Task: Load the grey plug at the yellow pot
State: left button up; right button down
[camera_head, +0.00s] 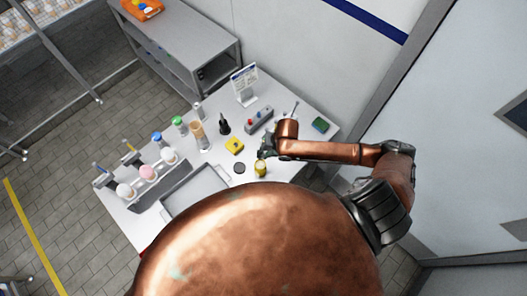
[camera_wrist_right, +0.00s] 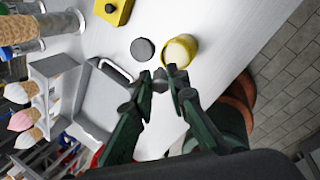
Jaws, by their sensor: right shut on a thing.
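The yellow pot (camera_head: 260,169) stands upright near the table's front edge. In the right wrist view the yellow pot (camera_wrist_right: 181,51) shows a pale round top. My right gripper (camera_head: 264,151) is just behind the pot in the head view. In the right wrist view my right gripper (camera_wrist_right: 170,82) has its fingertips close together, overlapping the pot's near rim. It is shut on a small grey piece, which I take for the grey plug (camera_wrist_right: 160,82), mostly hidden by the fingers. Whether it touches the pot I cannot tell. My left gripper is not in view.
A dark grey disc (camera_head: 239,168) lies left of the pot. A yellow block (camera_head: 235,146) is behind it. A grey tray (camera_head: 194,191) and a rack of cones (camera_head: 160,185) stand to the left. A control box (camera_head: 259,120) and a sign (camera_head: 244,84) are at the back.

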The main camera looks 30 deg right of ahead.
jog(key=shift+f, duration=0.2)
notch_tip(320, 180, down, 6)
jog(key=b, duration=0.6)
jog(key=shift+s+r, duration=0.1)
jog(key=shift+f+b, duration=0.45)
jog(key=shift+f, duration=0.1)
dwell(0.9)
jog(key=shift+s+f+p, duration=0.1)
jog(key=shift+p, duration=0.2)
dwell(1.4)
notch_tip(320, 180, up, 7)
jog(key=p, duration=0.7)
dwell(0.9)
